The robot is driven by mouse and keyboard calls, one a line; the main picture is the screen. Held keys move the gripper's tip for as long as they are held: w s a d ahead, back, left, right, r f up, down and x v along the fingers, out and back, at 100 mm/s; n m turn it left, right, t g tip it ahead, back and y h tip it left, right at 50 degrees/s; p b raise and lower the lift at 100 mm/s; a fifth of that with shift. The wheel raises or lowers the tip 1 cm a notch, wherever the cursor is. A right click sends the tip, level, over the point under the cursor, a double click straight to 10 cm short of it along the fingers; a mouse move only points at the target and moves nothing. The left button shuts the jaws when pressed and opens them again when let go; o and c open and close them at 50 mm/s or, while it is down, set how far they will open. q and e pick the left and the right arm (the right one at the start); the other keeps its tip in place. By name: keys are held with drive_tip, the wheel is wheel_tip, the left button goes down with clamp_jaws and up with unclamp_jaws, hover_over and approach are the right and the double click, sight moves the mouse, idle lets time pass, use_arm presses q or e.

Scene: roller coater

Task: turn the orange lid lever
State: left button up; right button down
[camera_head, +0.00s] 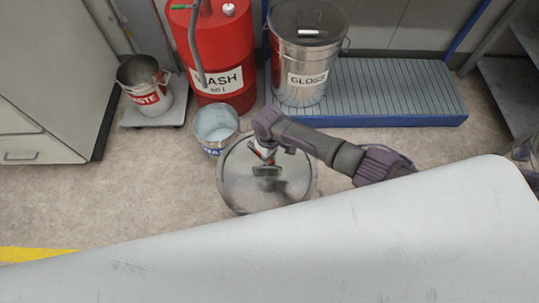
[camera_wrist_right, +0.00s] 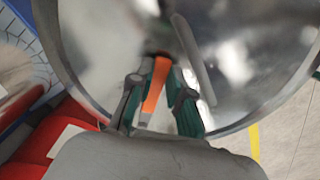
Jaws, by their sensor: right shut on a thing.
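A round shiny metal lid (camera_head: 240,188) tops a drum on the floor in the middle of the head view. It fills much of the right wrist view (camera_wrist_right: 95,40). The orange lid lever (camera_wrist_right: 155,85) stands out from the lid between my right gripper's fingers. My right gripper (camera_head: 264,158) reaches over the lid from the right, and its fingers (camera_wrist_right: 160,92) close around the lever from both sides. In the head view the gripper mostly hides the lever. A dark bar-like shape shows on the lid below the gripper. My left gripper is not in view.
A pail of pale liquid (camera_head: 215,123) stands close behind the lid's left side. Behind are a red WASH drum (camera_head: 222,50), a GLOSS drum (camera_head: 297,60) on a blue-edged grating (camera_head: 400,95), and a WASTE bucket (camera_head: 150,98). A pale surface (camera_head: 330,250) covers the foreground.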

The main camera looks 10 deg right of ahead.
drive_tip(key=c, duration=1.1)
unclamp_jaws()
drive_tip(key=shift+r, duration=0.1)
wheel_tip(320, 180, up, 12)
drive_tip(key=shift+f, duration=0.1)
drive_tip(key=shift+c, duration=0.3)
